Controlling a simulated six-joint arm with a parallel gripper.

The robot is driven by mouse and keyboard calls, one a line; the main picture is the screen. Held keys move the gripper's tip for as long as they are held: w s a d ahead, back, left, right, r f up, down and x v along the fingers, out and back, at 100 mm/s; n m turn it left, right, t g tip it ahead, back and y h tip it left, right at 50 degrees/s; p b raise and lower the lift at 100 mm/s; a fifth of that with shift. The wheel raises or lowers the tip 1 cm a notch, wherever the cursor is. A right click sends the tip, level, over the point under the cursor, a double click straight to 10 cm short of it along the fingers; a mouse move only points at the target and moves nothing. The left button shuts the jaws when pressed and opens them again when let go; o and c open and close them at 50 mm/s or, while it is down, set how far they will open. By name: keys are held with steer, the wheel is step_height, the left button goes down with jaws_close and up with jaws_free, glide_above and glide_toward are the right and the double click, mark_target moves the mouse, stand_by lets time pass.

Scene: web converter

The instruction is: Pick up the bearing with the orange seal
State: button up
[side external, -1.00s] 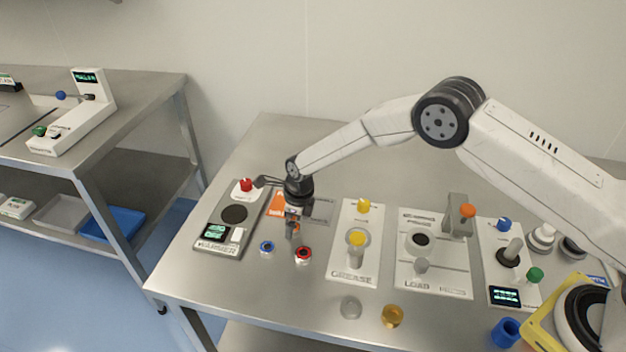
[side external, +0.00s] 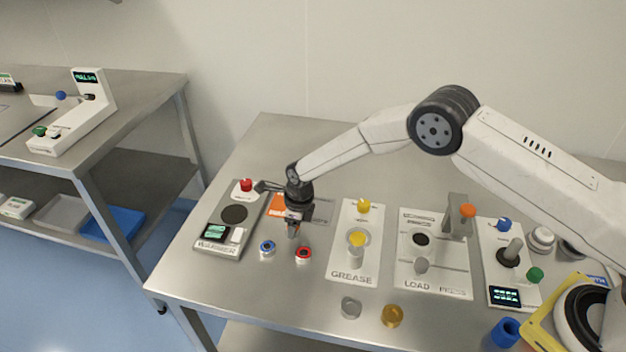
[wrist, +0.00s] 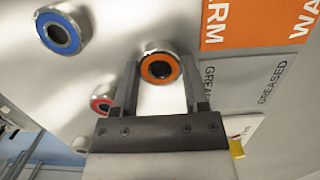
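The bearing with the orange seal (wrist: 160,68) is a metal ring with a dark bore. In the wrist view it lies at the tips of my gripper (wrist: 160,75), between the two spread fingers. A gap shows at least on its right side; whether the left finger touches it I cannot tell. In the side view my gripper (side external: 293,232) points down low over the table and hides the orange-sealed bearing. A blue-sealed bearing (side external: 267,249) and a red-sealed bearing (side external: 303,255) stand close by; both also show in the wrist view, blue (wrist: 58,33) and red (wrist: 102,104).
The warmer (side external: 218,243) is left of my gripper, and the grease station (side external: 352,270) and load press (side external: 433,281) are to its right. An orange and grey marked mat (side external: 322,212) lies just behind. Table space in front of the bearings is clear.

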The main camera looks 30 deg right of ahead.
steer(key=c, duration=0.6)
steer(key=shift+o, duration=0.2)
steer(key=shift+r, duration=0.1)
steer(key=shift+r, duration=0.1)
steer(key=shift+r, duration=2.8)
steer(key=shift+d+r, duration=0.1)
